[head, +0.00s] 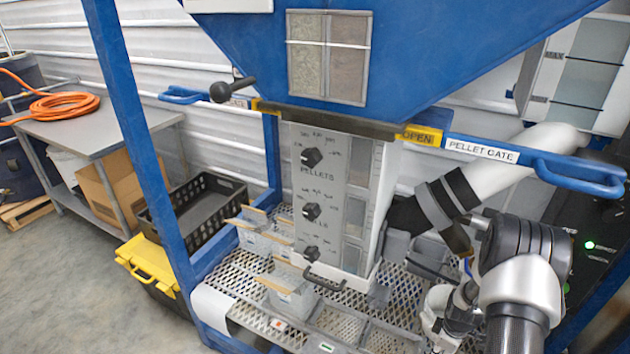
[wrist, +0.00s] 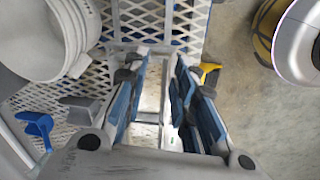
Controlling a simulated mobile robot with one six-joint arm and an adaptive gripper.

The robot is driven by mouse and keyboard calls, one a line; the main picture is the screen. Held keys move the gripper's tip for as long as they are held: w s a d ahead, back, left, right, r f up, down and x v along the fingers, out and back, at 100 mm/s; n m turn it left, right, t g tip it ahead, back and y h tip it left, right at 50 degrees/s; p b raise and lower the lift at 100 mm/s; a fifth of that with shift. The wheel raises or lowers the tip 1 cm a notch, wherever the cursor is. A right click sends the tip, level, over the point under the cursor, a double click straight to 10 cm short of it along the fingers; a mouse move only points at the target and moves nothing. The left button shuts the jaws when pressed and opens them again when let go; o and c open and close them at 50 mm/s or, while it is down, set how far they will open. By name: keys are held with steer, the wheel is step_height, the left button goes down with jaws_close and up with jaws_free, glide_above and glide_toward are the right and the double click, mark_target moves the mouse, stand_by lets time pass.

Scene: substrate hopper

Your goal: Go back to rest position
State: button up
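My gripper (wrist: 161,72) shows in the wrist view with its two blue-padded fingers apart and nothing visible held between them. Beyond the fingers are a pale frame and the mesh shelf (wrist: 150,18). In the head view my arm is at the lower right, low beside the hopper frame and above the right part of the mesh shelf (head: 385,343). My wrist and arm joints crowd that spot, so the fingertips cannot be made out clearly there.
The blue hopper (head: 430,45) stands above a grey panel (head: 326,200) with several dials. The pellet gate bar (head: 485,150) and its blue handle (head: 580,178) stick out above my arm. Small bins (head: 290,290) sit on the shelf. Floor (head: 60,275) at left is clear.

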steer(key=w+a+r+m+t, duration=0.1)
steer(key=w+a+r, duration=0.15)
steer(key=r, duration=0.65)
steer(key=w+a+r+m, duration=0.1)
steer(key=w+a+r, duration=0.15)
steer(key=r, duration=0.65)
steer(key=s+a+r+m, duration=0.1)
steer(key=s+a+r, duration=0.15)
steer(key=r, duration=0.35)
steer(key=s+a+r+m, duration=0.1)
steer(key=a+r, duration=0.3)
steer(key=r, duration=0.3)
steer(key=s+a+r+m+t, duration=0.2)
steer(key=s+a+r+m, duration=0.1)
steer(key=s+a+r, duration=0.6)
steer(key=s+a+r+m, duration=0.1)
steer(key=s+a+r, duration=0.1)
steer(key=s, duration=0.4)
steer(key=s+a+r+m, duration=0.1)
steer(key=s+a+r, duration=0.1)
steer(key=s, duration=0.4)
steer(key=shift+s+a+m+t+y, duration=0.25)
steer(key=shift+a+m+t+y, duration=0.05)
steer(key=shift+y, duration=0.1)
steer(key=shift+d, duration=0.1)
